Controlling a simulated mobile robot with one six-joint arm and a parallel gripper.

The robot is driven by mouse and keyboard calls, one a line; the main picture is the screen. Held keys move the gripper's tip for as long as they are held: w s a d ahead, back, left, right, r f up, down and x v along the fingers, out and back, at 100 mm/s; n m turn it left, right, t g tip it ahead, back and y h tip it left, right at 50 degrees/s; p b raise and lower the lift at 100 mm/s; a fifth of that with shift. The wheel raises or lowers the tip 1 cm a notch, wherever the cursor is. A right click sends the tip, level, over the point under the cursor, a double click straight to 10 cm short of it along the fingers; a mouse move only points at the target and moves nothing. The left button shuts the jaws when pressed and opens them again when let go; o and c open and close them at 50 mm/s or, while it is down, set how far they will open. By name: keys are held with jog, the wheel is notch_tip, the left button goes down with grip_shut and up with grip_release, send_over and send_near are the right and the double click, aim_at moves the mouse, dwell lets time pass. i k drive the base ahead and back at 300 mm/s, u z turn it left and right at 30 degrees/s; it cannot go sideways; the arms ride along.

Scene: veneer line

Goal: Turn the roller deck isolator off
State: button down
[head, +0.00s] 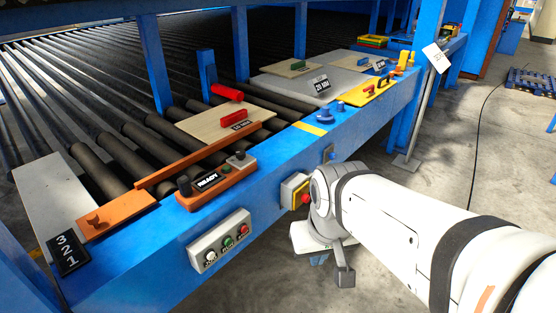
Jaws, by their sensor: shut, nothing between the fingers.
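A grey box (288,189) with a yellow face and a red knob (305,198) is mounted on the front of the blue beam. It looks like the isolator, but I can read no label on it. The knob's position cannot be made out. My white arm comes in from the right, and its grey wrist is just right of the box, close to the knob in the picture. My gripper (345,274) is below the wrist, low and apart from the box. It is shut and empty, and part of it is hidden behind the wrist.
Dark rollers (105,150) lie behind. A yellow tray (378,90) is farther right. The concrete floor at right is mostly clear.

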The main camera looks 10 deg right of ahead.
aim_at(305, 197)
jog(key=z, duration=0.05)
jog(key=k, duration=0.9)
jog(key=z, duration=0.15)
jog(key=i, duration=1)
jog(key=k, duration=0.65)
jog(key=u, duration=0.25)
jog(key=i, duration=1.55)
jog(key=z, duration=0.55)
